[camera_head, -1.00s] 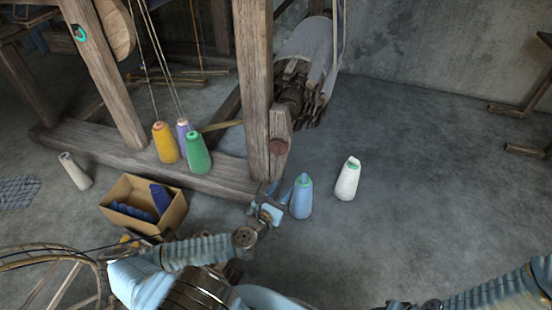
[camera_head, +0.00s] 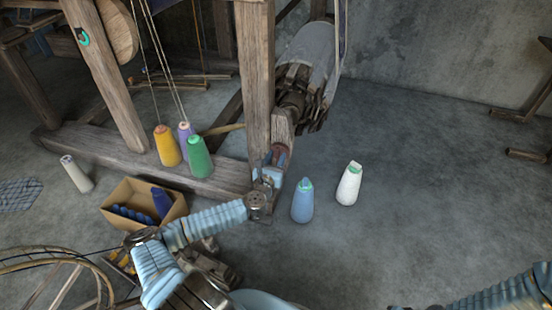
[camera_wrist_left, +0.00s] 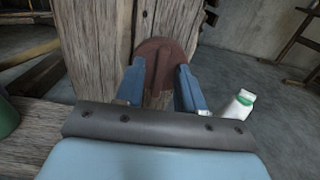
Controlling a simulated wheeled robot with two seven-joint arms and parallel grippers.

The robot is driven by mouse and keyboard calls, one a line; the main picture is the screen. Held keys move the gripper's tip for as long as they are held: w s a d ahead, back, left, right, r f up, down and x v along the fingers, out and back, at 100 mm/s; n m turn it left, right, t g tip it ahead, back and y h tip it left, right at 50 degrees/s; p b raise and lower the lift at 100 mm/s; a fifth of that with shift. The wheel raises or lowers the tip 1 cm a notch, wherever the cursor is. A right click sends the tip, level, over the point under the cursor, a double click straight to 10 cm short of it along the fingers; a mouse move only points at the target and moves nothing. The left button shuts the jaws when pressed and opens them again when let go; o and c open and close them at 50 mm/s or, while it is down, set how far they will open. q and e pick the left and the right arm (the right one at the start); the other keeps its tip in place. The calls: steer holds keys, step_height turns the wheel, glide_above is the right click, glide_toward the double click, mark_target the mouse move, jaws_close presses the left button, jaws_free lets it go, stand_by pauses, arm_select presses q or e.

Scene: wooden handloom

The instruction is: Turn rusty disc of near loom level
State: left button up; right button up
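The rusty disc (camera_wrist_left: 163,60) is a reddish-brown round plate on the end of a wooden beam of the near loom's upright (camera_head: 257,90). It shows large in the left wrist view; in the head view my gripper mostly covers it. My left gripper (camera_head: 272,160) is up at the disc. In the left wrist view its two blue fingers (camera_wrist_left: 160,88) stand apart, one at each side of the disc's lower part. I cannot tell whether they touch it. My right arm shows at the lower right of the head view, but its gripper does not.
A blue cone (camera_head: 302,202) and a white cone (camera_head: 349,184) stand on the floor right of the gripper. Yellow (camera_head: 167,147), purple and green (camera_head: 200,158) cones stand by the loom's base beam. A cardboard box (camera_head: 120,215) sits left.

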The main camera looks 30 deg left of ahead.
arm_select(q)
steer(key=shift+w, duration=0.1)
jaws_close()
steer(key=shift+m, duration=0.4)
steer(key=m+b, duration=0.1)
steer(key=m, duration=0.1)
steer(key=shift+d+m, duration=0.15)
steer(key=shift+m, duration=0.25)
steer(key=m, duration=0.4)
steer(key=shift+d+f+m, duration=0.1)
steer(key=shift+m, duration=0.2)
steer(key=m, duration=0.4)
steer(key=shift+w+m, duration=0.1)
steer(key=shift+m, duration=0.2)
steer(key=m, duration=0.5)
steer(key=shift+f+b, duration=0.25)
steer(key=shift+b, duration=0.1)
